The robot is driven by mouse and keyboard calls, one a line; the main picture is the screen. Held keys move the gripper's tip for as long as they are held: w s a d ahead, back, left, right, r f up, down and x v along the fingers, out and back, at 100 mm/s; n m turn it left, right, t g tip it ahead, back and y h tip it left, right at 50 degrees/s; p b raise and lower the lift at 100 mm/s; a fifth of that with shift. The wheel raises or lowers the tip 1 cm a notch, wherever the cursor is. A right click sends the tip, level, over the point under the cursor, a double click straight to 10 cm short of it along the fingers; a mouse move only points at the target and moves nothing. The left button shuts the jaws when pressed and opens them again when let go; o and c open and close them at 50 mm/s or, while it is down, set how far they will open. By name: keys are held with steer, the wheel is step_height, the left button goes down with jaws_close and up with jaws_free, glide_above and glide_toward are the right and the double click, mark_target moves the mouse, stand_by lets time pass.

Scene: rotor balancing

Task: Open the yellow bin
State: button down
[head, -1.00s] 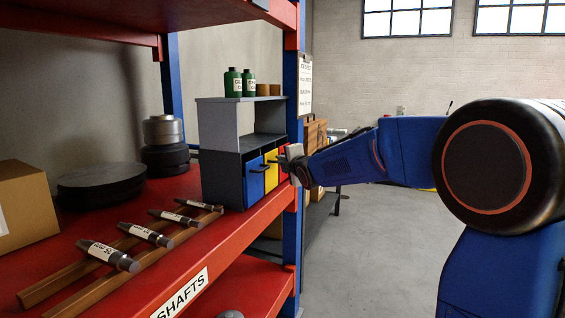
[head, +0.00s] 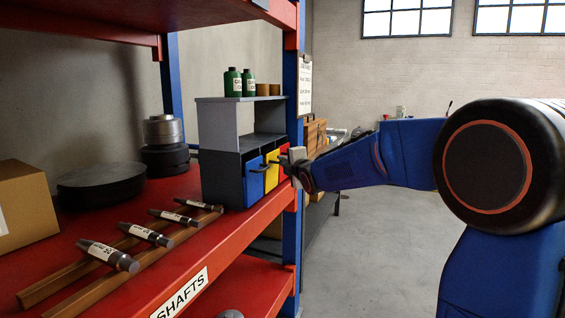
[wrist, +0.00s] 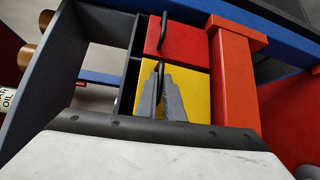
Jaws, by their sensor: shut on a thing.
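The yellow bin (head: 271,176) sits in the lower row of a grey bin rack on the red shelf, between the blue bin (head: 255,184) and the red bin (head: 284,158). In the wrist view the yellow bin's front (wrist: 197,97) lies directly before my fingers. My gripper (head: 281,167) reaches in from the right. I cannot tell how far the bin stands out.
The grey rack (head: 228,182) holds green bottles (head: 233,82) on top. A blue upright post (head: 291,245) stands close beside my gripper. Several labelled shafts (head: 108,256) lie on wooden rails at the front left. The floor (head: 385,250) at right is clear.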

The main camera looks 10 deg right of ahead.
steer(key=s+d+f+m+t, duration=0.3)
steer(key=d+f+m+t, duration=0.1)
steer(key=d+f+m, duration=0.1)
steer(key=shift+s+f, duration=0.35)
steer(key=shift+f, duration=0.3)
stand_by(0.4)
steer(key=c, duration=1.9)
jaws_free()
